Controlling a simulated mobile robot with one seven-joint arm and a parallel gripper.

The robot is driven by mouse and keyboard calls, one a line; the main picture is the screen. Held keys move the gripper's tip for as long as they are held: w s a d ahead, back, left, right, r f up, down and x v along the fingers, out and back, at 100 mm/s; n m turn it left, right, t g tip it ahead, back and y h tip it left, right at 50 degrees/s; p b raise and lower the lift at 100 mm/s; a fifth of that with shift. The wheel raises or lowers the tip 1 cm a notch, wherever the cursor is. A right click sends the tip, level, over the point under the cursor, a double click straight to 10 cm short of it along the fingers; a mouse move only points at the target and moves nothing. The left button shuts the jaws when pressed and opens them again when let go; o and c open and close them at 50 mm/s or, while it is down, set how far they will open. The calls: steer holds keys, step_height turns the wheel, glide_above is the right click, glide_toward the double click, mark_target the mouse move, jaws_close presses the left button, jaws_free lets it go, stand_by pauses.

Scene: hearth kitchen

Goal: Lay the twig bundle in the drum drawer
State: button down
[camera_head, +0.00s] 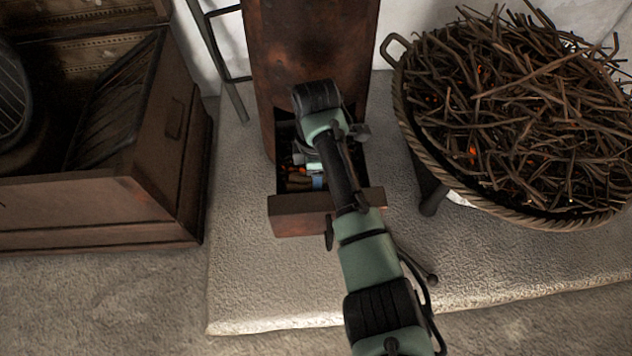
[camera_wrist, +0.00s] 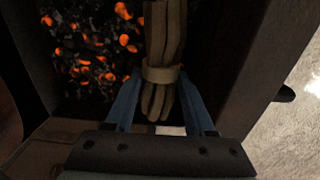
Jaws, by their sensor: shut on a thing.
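The twig bundle (camera_wrist: 163,50), brown sticks with a tie band, is between the two blue fingers of my gripper (camera_wrist: 158,78) in the wrist view. My gripper is shut on it. The drum drawer (camera_head: 295,214) is pulled out at the foot of a tall rusty-brown body in the head view. My gripper (camera_head: 317,180) reaches down into the drawer's opening, and my arm covers its right part. The drawer wall (camera_wrist: 232,60) shows to the right of the bundle. Dark coals and glowing embers lie left of the bundle. Whether the bundle touches the drawer's bottom cannot be told.
A wide basket (camera_head: 412,130) heaped with twigs and some glowing bits stands to the right. A brown wooden chest (camera_head: 150,160) stands open to the left. The pale stone slab (camera_head: 250,270) in front of the drawer is clear.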

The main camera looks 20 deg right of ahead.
steer(key=shift+f, duration=0.7)
steer(key=shift+r, duration=0.15)
steer(key=c, duration=0.5)
jaws_free()
steer(key=shift+f, duration=0.2)
step_height(320, 180, up, 12)
steer(key=p, duration=0.8)
steer(key=shift+r, duration=0.2)
